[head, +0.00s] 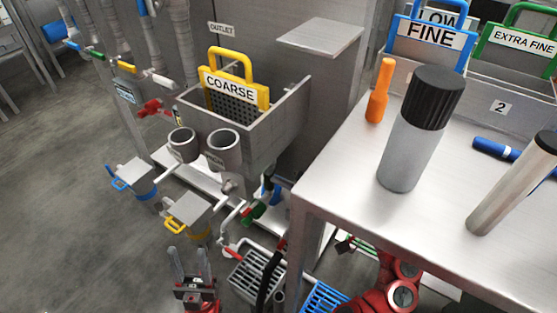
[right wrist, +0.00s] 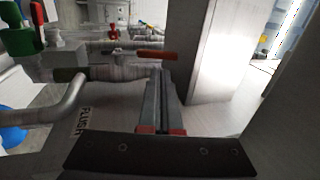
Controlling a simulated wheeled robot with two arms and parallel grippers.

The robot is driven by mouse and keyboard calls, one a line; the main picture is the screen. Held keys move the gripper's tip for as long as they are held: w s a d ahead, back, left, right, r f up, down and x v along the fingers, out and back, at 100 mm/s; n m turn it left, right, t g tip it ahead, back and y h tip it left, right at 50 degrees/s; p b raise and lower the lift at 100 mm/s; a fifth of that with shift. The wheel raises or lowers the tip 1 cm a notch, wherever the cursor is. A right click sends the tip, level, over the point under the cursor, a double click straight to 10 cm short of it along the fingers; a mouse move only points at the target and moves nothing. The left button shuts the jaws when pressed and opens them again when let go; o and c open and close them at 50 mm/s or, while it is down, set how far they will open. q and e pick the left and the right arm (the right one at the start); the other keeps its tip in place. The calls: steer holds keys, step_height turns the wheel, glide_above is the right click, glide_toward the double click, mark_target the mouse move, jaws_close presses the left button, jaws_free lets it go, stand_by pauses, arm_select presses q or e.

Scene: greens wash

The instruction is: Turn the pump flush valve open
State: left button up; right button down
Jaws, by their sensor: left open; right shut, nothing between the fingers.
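In the right wrist view, a FLUSH label (right wrist: 83,122) is on a grey surface beside a bent metal pipe (right wrist: 70,105). A red lever (right wrist: 158,56) lies crosswise just beyond the fingertips of my right gripper (right wrist: 160,74). The gripper is shut with nothing between its fingers. I cannot tell whether it touches the lever. The red lever looks like the flush valve's handle, but its body is partly hidden by the fingers. In the head view, my left gripper (head: 188,255) is open and empty, fingers up, low over the floor and away from the pipes.
A green valve handle (right wrist: 24,30) is at the upper left of the right wrist view. A steel post (right wrist: 215,60) stands right of the fingers. In the head view, the steel table (head: 340,185) with bottles is at right. The sink (head: 275,120) and grey basket (head: 255,275) stand left of it.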

steer(key=b+x, duration=0.1)
steer(key=x, duration=0.7)
steer(key=shift+w+a, duration=0.15)
steer(key=shift+r, duration=0.1)
steer(key=h+p, duration=0.1)
steer(key=p, duration=0.2)
steer(key=w+a+r+g+h+p, duration=0.1)
steer(key=p, duration=0.2)
steer(key=g+h+p, duration=0.1)
steer(key=p, duration=0.3)
steer(key=shift+w+a+r, duration=0.15)
steer(key=shift+a+r, duration=0.15)
steer(key=shift+a, duration=0.1)
